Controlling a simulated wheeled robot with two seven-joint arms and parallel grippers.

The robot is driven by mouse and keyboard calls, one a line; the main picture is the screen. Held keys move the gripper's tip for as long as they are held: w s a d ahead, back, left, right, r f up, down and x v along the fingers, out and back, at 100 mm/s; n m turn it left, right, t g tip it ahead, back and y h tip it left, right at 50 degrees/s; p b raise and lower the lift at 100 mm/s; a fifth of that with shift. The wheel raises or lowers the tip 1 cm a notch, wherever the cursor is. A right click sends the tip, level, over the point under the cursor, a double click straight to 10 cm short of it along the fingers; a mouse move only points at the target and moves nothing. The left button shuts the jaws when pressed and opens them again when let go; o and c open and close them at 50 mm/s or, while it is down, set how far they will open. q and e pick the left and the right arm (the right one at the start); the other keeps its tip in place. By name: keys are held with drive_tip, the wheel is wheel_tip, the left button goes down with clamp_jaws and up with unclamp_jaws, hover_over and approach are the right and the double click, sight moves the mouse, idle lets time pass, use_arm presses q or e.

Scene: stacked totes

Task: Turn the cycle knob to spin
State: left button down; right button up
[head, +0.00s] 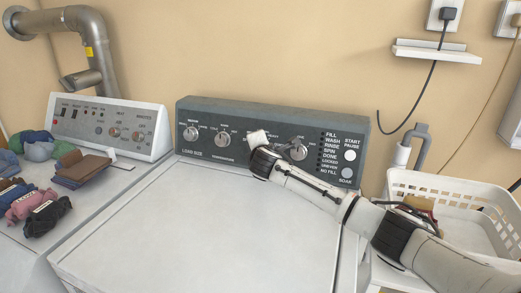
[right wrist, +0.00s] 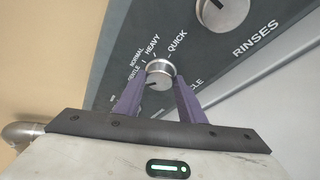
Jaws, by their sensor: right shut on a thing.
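The cycle knob (right wrist: 159,72) is a round silver dial on the washer's dark grey panel (right wrist: 120,60). In the right wrist view my right gripper (right wrist: 158,86) is shut on it, one purple finger on each side. The labels NORMAL, HEAVY and QUICK show around the knob; I cannot read a spin label there. A dark mark shows on the knob's lower left, but its exact setting is unclear. In the head view my right gripper (head: 258,140) is at the panel's middle and hides this knob. My left gripper is not in view.
The rinses knob (head: 298,151) is just right of my gripper. The load size knob (head: 191,133) and another knob (head: 223,139) are left of it. A start/pause button (head: 350,155) is at the panel's right. Folded clothes (head: 80,168) lie on the left machine; a white basket (head: 460,190) stands right.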

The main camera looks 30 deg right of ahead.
drive_tip(key=shift+w+r+n+g, duration=0.1)
drive_tip(key=shift+n+g, duration=0.35)
drive_tip(key=shift+n, duration=0.5)
drive_tip(key=shift+w+r+n+g, duration=0.1)
drive_tip(key=shift+n+g, duration=0.35)
drive_tip(key=shift+n, duration=0.5)
drive_tip(key=o, duration=1)
drive_tip(key=shift+o, duration=0.2)
drive_tip(key=shift+s+a, duration=0.1)
drive_tip(key=shift+s, duration=0.05)
drive_tip(key=v, duration=1)
drive_tip(key=shift+b, duration=0.35)
drive_tip(key=shift+s, duration=0.1)
